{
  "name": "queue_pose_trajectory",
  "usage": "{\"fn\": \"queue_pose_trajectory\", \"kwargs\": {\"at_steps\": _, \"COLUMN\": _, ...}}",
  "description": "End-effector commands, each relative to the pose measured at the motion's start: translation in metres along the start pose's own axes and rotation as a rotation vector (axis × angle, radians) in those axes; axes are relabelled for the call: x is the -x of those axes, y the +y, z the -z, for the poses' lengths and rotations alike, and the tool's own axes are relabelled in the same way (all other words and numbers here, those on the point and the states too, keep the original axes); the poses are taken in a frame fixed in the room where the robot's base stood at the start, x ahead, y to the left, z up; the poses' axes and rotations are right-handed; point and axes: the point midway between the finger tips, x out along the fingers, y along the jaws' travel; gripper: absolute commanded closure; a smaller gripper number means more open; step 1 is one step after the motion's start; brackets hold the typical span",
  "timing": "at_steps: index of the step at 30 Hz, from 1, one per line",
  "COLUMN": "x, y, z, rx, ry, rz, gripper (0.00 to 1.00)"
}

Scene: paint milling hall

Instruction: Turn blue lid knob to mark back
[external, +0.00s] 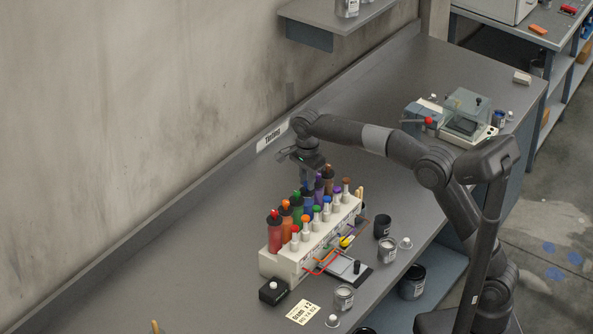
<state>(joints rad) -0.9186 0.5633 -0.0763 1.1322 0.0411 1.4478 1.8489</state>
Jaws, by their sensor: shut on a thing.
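The blue bottle (308,204) stands between the green and purple ones in the back row. A blue cap (327,199) also shows in the front row. My gripper (307,181) points down over the back row and is shut at the top of the blue bottle, apparently on its lid knob. The fingers hide the knob and its mark, so its angle cannot be told.
The purple bottle (319,188) and green bottle (297,206) stand close on either side. A balance (467,117) stands farther back; the left bench is mostly clear.

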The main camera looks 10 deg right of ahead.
Motion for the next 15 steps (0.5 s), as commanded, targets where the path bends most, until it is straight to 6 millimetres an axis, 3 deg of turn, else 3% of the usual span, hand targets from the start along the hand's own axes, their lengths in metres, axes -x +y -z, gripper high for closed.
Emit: {"fn": "queue_pose_trajectory", "kwargs": {"at_steps": 15, "x": 0.0004, "y": -0.0005, "z": 0.0008, "rx": 0.402, "ry": 0.000, "rz": 0.002, "gripper": 1.00}}
